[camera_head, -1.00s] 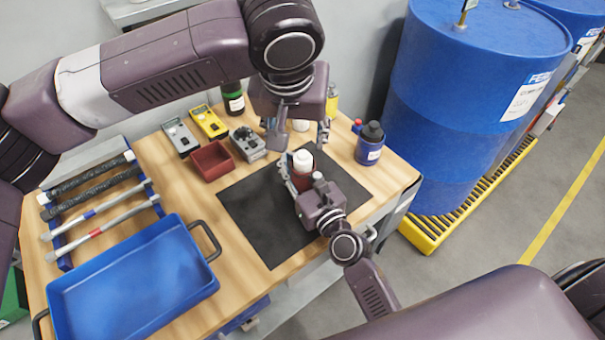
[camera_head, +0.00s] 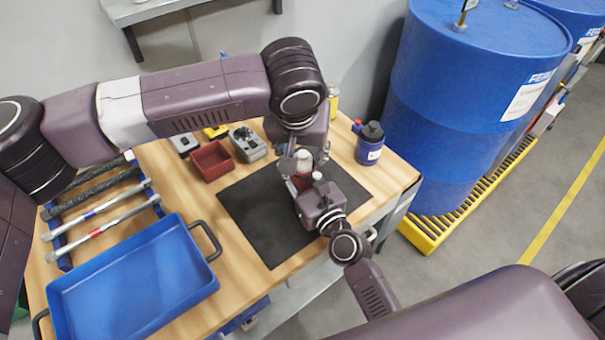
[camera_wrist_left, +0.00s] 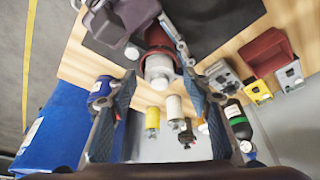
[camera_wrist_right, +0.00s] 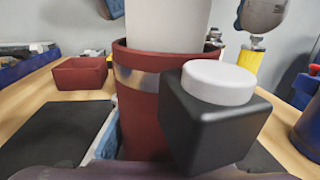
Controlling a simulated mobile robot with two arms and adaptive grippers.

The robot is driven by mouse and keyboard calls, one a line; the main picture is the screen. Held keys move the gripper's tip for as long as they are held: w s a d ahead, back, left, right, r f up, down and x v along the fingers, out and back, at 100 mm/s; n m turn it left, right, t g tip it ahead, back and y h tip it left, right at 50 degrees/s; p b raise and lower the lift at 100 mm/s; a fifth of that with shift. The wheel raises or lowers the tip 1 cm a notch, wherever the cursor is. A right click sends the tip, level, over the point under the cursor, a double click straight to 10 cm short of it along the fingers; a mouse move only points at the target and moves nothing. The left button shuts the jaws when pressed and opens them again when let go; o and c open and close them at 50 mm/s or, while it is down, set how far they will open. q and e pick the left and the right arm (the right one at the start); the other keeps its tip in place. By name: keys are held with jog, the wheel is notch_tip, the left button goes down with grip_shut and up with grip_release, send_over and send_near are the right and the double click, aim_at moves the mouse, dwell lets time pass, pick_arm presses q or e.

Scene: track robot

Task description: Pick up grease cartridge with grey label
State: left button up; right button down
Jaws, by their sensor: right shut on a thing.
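Whether the cartridge touches the mat is hidden.
A red bin (camera_head: 212,159) and a grey meter (camera_head: 246,142) stand behind the mat. A blue bottle (camera_head: 370,145) stands to the right. A blue tray (camera_head: 130,285) and a tool rack (camera_head: 62,226) fill the left. Yellow and white containers stand at the back.

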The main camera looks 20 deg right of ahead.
pick_arm(q)
grip_shut()
jog(key=shift+r, duration=0.1)
notch_tip(320, 180, up, 18)
dwell(0.6)
pick_arm(e)
jog(key=c, duration=1.5)
grip_release()
